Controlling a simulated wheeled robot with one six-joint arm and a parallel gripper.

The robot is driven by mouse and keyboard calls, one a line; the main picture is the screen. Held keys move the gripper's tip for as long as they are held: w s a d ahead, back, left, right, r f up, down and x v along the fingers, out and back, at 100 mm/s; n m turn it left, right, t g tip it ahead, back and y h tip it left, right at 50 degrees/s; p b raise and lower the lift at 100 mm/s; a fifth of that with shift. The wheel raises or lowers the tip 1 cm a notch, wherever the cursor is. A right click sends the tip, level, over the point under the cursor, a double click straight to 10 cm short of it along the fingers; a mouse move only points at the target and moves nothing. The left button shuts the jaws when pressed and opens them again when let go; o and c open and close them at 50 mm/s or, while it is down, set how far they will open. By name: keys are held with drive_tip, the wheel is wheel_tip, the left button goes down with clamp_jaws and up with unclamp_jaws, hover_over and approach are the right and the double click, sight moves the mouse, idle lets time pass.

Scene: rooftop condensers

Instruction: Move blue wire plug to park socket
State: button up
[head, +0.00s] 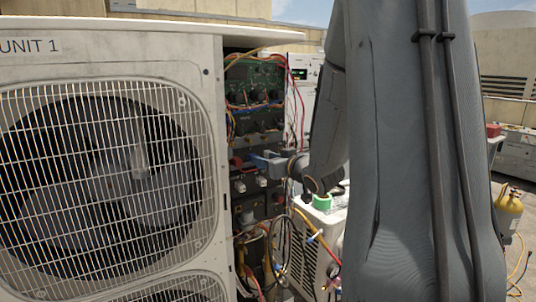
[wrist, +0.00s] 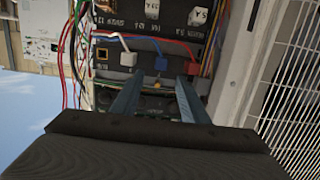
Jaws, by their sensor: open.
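In the wrist view, a blue plug (wrist: 160,63) with a blue wire sits in a dark terminal panel (wrist: 145,47). A white plug (wrist: 128,58) sits to its left, and an empty square socket (wrist: 101,54) lies further left. I cannot read which socket is marked park. My gripper (wrist: 158,88) is open and empty, its fingers apart on either side of the blue plug's line and short of it. In the head view, my gripper (head: 262,160) reaches left into the open cabinet, hiding the blue plug.
The condenser (head: 110,150) with its fan grille stands left of the open cabinet. A white machine (head: 318,240) with a green-topped item and hoses stands below my arm. A yellow cylinder (head: 509,212) stands far right.

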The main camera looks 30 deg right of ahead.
sight(253, 154)
drive_tip(key=w, duration=0.2)
drive_tip(key=w+p, duration=0.1)
drive_tip(key=w, duration=0.2)
drive_tip(key=w+f+p, duration=0.1)
drive_tip(key=w, duration=0.1)
drive_tip(key=shift+w+a, duration=0.15)
drive_tip(key=shift+w, duration=0.2)
drive_tip(key=shift+c, duration=0.2)
clamp_jaws()
